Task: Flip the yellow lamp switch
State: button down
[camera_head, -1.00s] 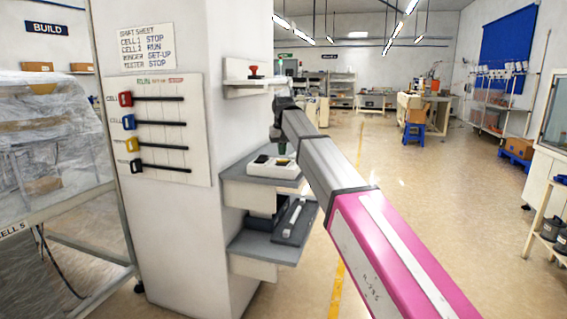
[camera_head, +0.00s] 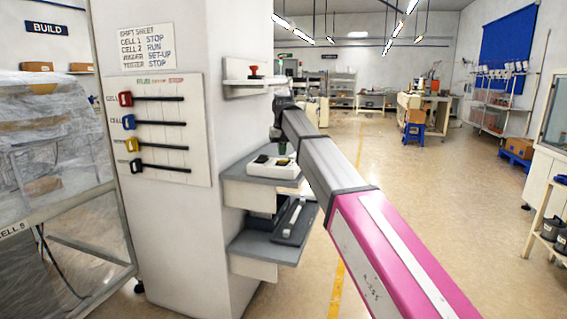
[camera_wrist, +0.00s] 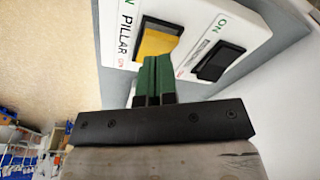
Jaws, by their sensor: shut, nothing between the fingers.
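A white switch box (camera_head: 274,171) sits on a grey shelf on the side of the pillar. In the wrist view the box carries a yellow rocker switch (camera_wrist: 159,44) beside the word PILLAR and a black rocker switch (camera_wrist: 219,61) to its right. My gripper (camera_wrist: 156,60) has green fingers pressed together with nothing between them. Its fingertips are right at the lower edge of the yellow switch and overlap it in the picture; I cannot tell whether they touch. In the head view my gripper (camera_head: 282,148) points down over the box and shows very small.
A lower shelf (camera_head: 262,247) with a dark tray lies under the box. A small shelf (camera_head: 250,90) with a red-topped button is above. A board (camera_head: 158,135) with coloured sliders hangs on the pillar's front. The floor to the right is open.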

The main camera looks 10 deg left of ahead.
jog(key=shift+f, duration=1.25)
dwell(1.1)
jog(key=shift+r, duration=3.5)
